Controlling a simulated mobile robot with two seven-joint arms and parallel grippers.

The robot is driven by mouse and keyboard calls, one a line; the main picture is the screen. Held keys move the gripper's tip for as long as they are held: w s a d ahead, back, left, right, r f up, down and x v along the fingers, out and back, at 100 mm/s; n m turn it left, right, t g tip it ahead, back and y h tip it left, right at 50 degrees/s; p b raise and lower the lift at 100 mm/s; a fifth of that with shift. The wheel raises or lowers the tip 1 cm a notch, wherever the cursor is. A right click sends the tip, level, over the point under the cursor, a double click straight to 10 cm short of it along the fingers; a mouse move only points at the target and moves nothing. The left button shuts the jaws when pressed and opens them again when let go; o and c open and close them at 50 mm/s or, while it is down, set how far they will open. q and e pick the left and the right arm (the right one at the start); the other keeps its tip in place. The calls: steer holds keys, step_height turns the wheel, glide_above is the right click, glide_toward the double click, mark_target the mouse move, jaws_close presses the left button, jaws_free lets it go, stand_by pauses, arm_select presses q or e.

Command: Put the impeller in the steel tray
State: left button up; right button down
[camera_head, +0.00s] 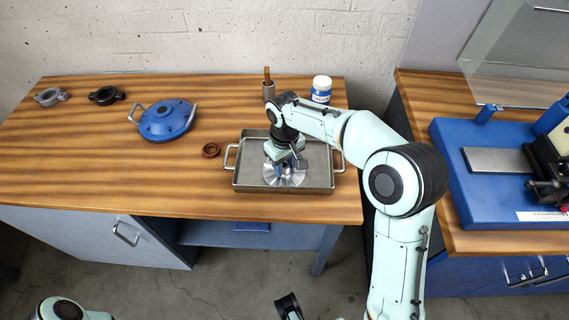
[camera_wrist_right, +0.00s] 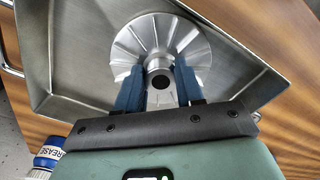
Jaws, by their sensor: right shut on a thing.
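The silver finned impeller (camera_head: 270,176) is inside the outline of the steel tray (camera_head: 243,187) in the head view, low over its floor or on it; I cannot tell which. My right gripper (camera_head: 285,163) reaches down over the tray. In the right wrist view, the blue fingers of my right gripper (camera_wrist_right: 159,90) are shut on the hub of the impeller (camera_wrist_right: 150,33), with the bare tray floor (camera_wrist_right: 85,60) around it. A dark part at the bottom edge of the head view seems to be my left gripper (camera_head: 288,306), mostly cut off.
A blue lidded housing (camera_head: 166,120), two clamp rings (camera_head: 105,95) and a brown ring (camera_head: 211,150) lie left of the tray. A grease jar (camera_head: 321,90) and a cup with a brush (camera_head: 268,90) stand behind it. A blue machine (camera_head: 480,190) is on the right bench.

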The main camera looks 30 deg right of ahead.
mark_target(285, 166)
steer(key=shift+r, duration=0.1)
steer(key=c, duration=0.7)
jaws_free()
steer(key=shift+f, duration=0.2)
step_height(285, 166, up, 12)
steer(key=shift+r+p, duration=0.2)
steer(key=shift+p, duration=1.05)
